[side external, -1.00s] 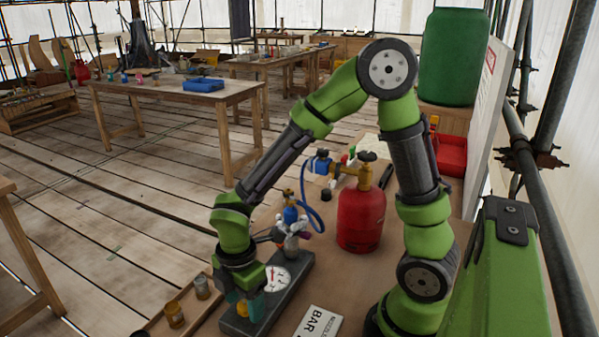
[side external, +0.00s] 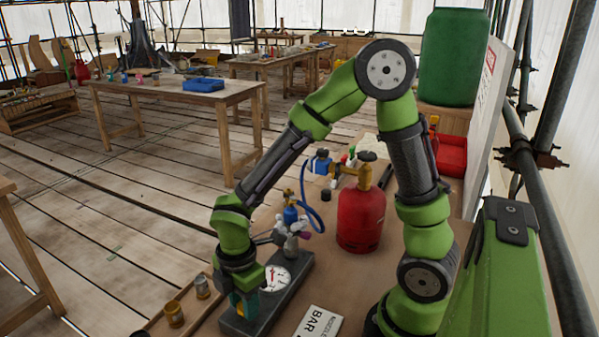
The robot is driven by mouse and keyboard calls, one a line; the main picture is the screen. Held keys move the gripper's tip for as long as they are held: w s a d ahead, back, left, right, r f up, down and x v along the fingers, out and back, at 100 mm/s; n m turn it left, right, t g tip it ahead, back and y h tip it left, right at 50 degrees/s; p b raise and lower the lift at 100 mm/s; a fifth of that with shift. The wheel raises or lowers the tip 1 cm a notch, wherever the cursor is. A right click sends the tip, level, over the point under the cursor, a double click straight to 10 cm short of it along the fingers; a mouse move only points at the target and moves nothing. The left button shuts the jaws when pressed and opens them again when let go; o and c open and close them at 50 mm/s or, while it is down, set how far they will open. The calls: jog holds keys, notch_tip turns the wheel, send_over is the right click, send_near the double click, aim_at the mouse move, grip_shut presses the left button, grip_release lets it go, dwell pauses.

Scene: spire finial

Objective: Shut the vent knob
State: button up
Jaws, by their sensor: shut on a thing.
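My gripper (side external: 242,304) points down at the near end of a dark grey block (side external: 288,287). Its teal fingers are shut on a small yellow piece, apparently the vent knob (side external: 240,309), which they mostly hide. A round white gauge with a red needle (side external: 275,278) sits on the block just right of the fingers. A silver fitting with several small handles (side external: 292,240) and a blue regulator (side external: 291,215) stand at the block's far end. The knob's exact angle cannot be told.
A red gas bottle (side external: 361,219) with a brass valve stands behind, joined by a blue hose (side external: 306,208). A wooden tray with small jars (side external: 174,314) lies left of the block. A white lettered card (side external: 320,322) lies to the right.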

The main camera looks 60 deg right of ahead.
jog(key=m, duration=0.6)
jog(key=shift+w, duration=0.1)
jog(key=m, duration=0.5)
jog(key=shift+d+m, duration=0.15)
jog(key=shift+m, duration=0.25)
dwell(0.3)
jog(key=o, duration=1)
jog(key=shift+o, duration=0.2)
notch_tip(320, 180, up, 17)
jog(key=shift+w+m, duration=0.1)
jog(key=shift+m, duration=0.2)
